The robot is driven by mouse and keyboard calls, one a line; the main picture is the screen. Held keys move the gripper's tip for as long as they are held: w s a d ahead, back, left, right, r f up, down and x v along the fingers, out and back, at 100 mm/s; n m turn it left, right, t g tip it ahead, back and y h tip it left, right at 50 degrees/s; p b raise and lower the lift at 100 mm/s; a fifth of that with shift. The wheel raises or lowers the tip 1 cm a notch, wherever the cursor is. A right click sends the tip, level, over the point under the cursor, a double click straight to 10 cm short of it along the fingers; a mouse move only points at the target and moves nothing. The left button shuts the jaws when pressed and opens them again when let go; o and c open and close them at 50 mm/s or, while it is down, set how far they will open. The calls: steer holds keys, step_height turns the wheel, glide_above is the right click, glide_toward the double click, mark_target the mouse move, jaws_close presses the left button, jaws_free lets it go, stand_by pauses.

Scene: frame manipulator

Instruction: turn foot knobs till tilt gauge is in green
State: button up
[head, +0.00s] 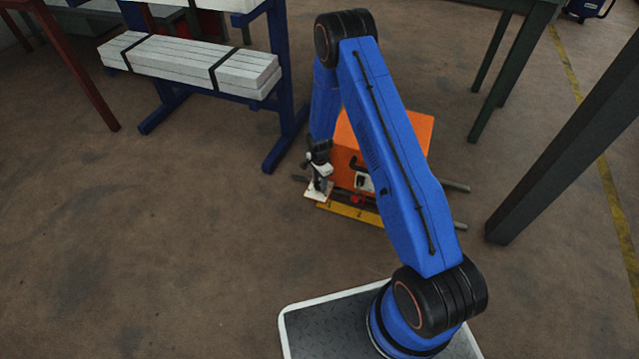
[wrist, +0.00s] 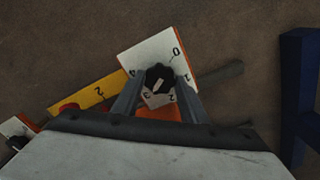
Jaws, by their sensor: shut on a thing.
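An orange machine (head: 415,135) stands on the floor, partly hidden behind my arm. At its left front corner is a white dial plate (head: 315,193) with printed numbers; it also shows in the wrist view (wrist: 150,52). A black foot knob (wrist: 160,77) sits on that plate, with the 0 at its upper right. My gripper (wrist: 158,85) comes down over the knob and is shut on it, one finger on each side. A second white plate with a dark knob (wrist: 14,128) shows at the wrist view's left edge. I cannot make out the tilt gauge's reading.
A yellow strip (head: 352,213) with numbers and a red part (head: 356,199) lie along the machine's front. Grey bars (head: 455,186) stick out at its sides. A blue rack (head: 285,75) with white bars stands close to the left. Open floor lies in front left.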

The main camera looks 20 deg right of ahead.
steer(key=shift+m, duration=0.4)
steer(key=o, duration=1)
steer(key=shift+o, duration=0.2)
steer(key=shift+r, duration=0.1)
step_height(320, 180, up, 17)
steer(key=shift+r, duration=0.1)
stand_by(0.3)
